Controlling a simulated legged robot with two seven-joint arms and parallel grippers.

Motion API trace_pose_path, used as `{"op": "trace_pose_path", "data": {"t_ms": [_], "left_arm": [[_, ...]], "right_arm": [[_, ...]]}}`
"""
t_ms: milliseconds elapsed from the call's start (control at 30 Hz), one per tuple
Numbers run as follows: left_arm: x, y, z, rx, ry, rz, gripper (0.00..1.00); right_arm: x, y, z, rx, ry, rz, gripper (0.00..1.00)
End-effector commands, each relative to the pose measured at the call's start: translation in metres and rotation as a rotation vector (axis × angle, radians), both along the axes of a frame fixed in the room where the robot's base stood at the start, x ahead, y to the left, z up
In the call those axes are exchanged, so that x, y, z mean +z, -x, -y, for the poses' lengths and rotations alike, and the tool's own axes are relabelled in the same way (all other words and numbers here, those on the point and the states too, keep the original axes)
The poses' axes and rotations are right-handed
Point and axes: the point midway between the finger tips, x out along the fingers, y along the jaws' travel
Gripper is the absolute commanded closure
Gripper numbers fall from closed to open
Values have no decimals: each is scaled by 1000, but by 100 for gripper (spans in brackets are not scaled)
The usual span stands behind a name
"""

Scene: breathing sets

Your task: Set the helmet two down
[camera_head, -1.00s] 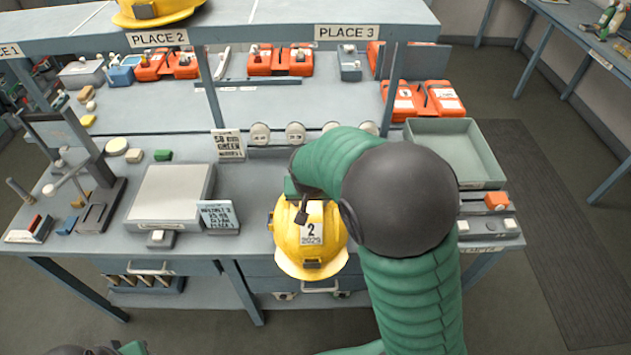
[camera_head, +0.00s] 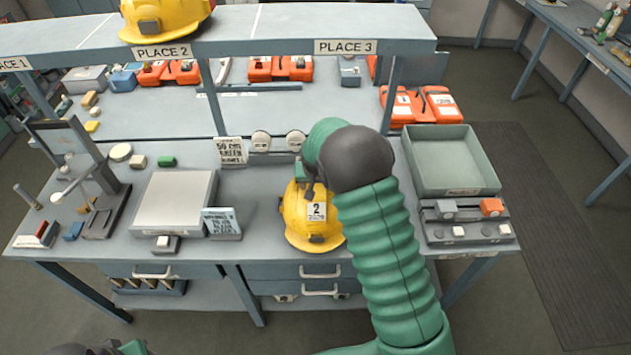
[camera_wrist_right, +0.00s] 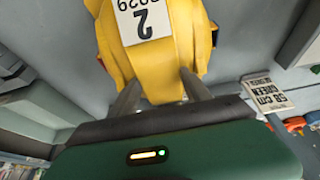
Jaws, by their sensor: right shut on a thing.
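The yellow helmet two (camera_head: 314,222), with a white label reading 2, is at the front middle of the workbench (camera_head: 265,205) in the head view. Whether it touches the bench top is hard to tell. My right gripper (camera_head: 307,188) is shut on its far edge, partly hidden by my own green arm. In the right wrist view the helmet (camera_wrist_right: 165,50) shows upside down, with the two fingers of my right gripper (camera_wrist_right: 163,88) at its edge. My left gripper (camera_head: 110,349) barely shows at the bottom edge, and its jaws cannot be made out.
A flat grey plate (camera_head: 175,200) and a small sign (camera_head: 221,222) stand left of the helmet. A green-grey tray (camera_head: 455,188) and a switch panel (camera_head: 465,225) lie to the right. Another yellow helmet (camera_head: 165,18) sits on the shelf (camera_head: 270,42) above PLACE 2.

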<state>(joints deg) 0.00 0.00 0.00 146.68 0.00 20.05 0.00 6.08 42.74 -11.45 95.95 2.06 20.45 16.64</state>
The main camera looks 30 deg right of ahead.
Motion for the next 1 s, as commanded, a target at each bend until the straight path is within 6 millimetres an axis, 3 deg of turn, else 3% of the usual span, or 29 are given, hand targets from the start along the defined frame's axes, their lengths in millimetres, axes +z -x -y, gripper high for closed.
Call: {"op": "trace_pose_path", "data": {"t_ms": [67,100,233,633,1000], "left_arm": [[-1,0,0,0,0,0,64],[-1,0,0,0,0,0,64],[-1,0,0,0,0,0,64],[-3,0,0,0,0,0,64],[-15,0,0,0,0,0,64]], "right_arm": [[1,-1,0,0,0,2,100],[0,0,0,0,0,0,41],[0,0,0,0,1,1,24],[7,2,-1,0,2,3,22],[87,30,-20,2,0,5,22]]}}
